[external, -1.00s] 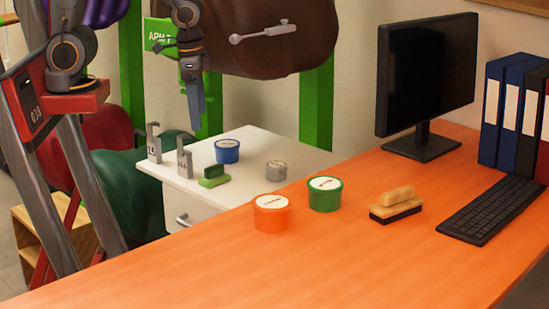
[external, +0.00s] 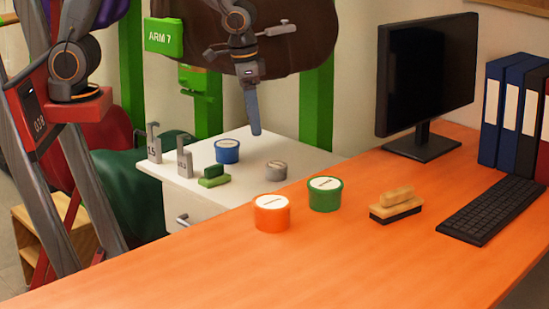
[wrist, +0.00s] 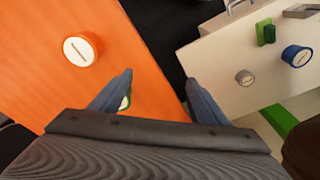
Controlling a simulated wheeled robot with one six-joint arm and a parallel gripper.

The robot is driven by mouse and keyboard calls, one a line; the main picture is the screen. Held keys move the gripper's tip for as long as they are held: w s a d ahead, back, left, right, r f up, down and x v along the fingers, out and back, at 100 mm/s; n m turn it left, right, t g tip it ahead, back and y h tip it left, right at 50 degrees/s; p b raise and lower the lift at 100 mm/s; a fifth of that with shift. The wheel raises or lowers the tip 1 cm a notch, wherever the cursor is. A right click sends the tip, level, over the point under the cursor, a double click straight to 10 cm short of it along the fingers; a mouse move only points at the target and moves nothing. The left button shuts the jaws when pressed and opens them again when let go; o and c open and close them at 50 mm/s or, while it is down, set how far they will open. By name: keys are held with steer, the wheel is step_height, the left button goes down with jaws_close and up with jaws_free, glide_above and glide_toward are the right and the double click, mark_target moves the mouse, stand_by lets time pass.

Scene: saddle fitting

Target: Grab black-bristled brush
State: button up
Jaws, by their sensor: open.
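The black-bristled brush (external: 396,206) has a pale wooden handle and body and dark bristles below. It rests bristles down on the orange desk (external: 330,262), in front of the monitor. It does not show in the wrist view. My gripper (external: 256,131) hangs fingers down in the air, above the back of the white cabinet, left of and well apart from the brush. In the wrist view my gripper (wrist: 159,76) has its two fingers spread with nothing between them.
An orange tub (external: 271,212) and a green tub (external: 325,194) stand on the desk left of the brush. The monitor (external: 425,85) and keyboard (external: 490,210) are behind and right. The white cabinet (external: 250,180) holds a blue tub (external: 227,151), grey tub (external: 277,170) and green brush (external: 214,176).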

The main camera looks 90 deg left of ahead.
steer(key=w+d+f+n+b, duration=0.1)
steer(key=w+d+f+b, duration=0.15)
steer(key=w, duration=0.65)
steer(key=w+d+f+n+b, duration=0.1)
steer(key=w+d, duration=0.3)
steer(key=w, duration=0.4)
steer(key=n+t+y+b, duration=0.2)
steer(key=n+b, duration=0.1)
glide_above(396, 191)
steer(key=s, duration=0.1)
steer(key=f, duration=0.3)
steer(key=d+f, duration=0.1)
steer(key=shift+s+f, duration=0.2)
steer(key=shift+f, duration=0.15)
steer(key=shift+p+x, duration=0.95)
steer(key=shift+x, duration=2.85)
steer(key=shift+s, duration=0.1)
steer(key=c, duration=1.2)
